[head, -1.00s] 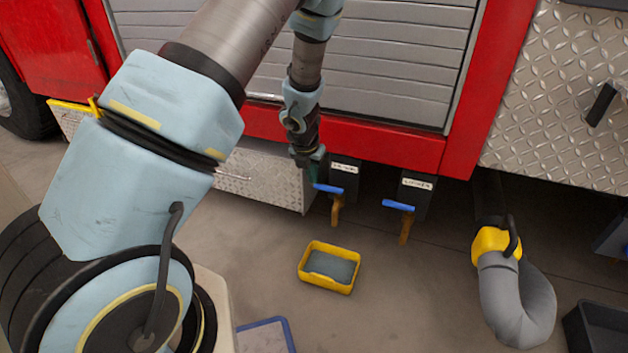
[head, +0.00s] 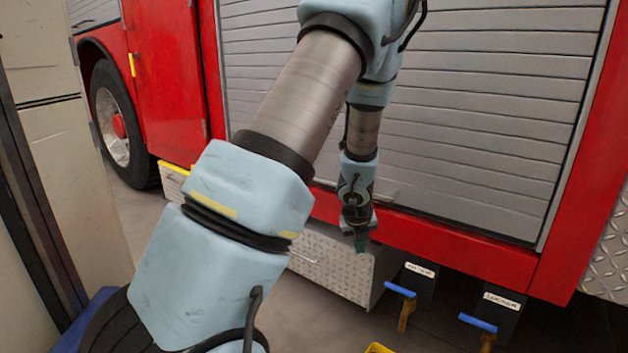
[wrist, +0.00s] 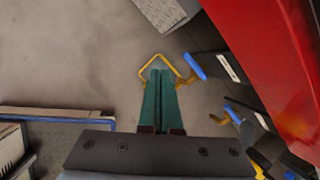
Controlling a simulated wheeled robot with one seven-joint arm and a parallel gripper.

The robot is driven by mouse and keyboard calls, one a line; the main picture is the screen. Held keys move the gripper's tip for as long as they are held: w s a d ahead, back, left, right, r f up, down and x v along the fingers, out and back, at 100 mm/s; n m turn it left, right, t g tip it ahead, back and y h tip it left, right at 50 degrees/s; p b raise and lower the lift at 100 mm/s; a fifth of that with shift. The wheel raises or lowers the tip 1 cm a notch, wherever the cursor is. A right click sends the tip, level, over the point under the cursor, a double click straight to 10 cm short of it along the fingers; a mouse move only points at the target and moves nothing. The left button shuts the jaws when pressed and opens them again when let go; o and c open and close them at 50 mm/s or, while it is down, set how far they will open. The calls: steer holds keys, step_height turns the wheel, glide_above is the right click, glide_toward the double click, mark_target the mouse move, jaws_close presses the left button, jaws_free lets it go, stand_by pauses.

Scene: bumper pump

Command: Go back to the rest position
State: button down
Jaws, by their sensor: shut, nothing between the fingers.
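My gripper (head: 361,241) hangs pointing down in front of the truck's lower red edge, left of two blue-handled valves. In the wrist view its two green fingers (wrist: 160,80) lie side by side, shut with nothing between them. The left valve's blue handle (head: 400,290) and the right valve's blue handle (head: 478,323) sit below labelled dark brackets. In the wrist view the nearer blue handle (wrist: 198,66) is just right of the fingertips, apart from them.
The red fire truck (head: 440,243) with its grey shutter (head: 480,130) stands close behind my gripper. A diamond-plate box (head: 335,270) is below it. A beige cabinet (head: 75,190) stands at the left. Open floor (wrist: 70,60) lies left of the fingers in the wrist view.

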steer(key=a+r+n+y, duration=0.2)
steer(key=a+r+n, duration=0.4)
steer(key=a+n, duration=0.45)
steer(key=s+a+r+n+g, duration=0.1)
steer(key=s+a+r+n, duration=0.2)
steer(key=s+a+n, duration=0.55)
steer(key=s+a+r+n+g, duration=0.1)
steer(key=s+a+r+n, duration=0.15)
steer(key=s+n, duration=0.75)
step_height(320, 180, up, 29)
steer(key=w+n+p, duration=0.2)
steer(key=n+p, duration=0.3)
steer(key=p, duration=2.3)
steer(key=shift+w+d+g+p, duration=0.2)
steer(key=shift+w+g+p, duration=0.1)
steer(key=shift+w+p, duration=0.05)
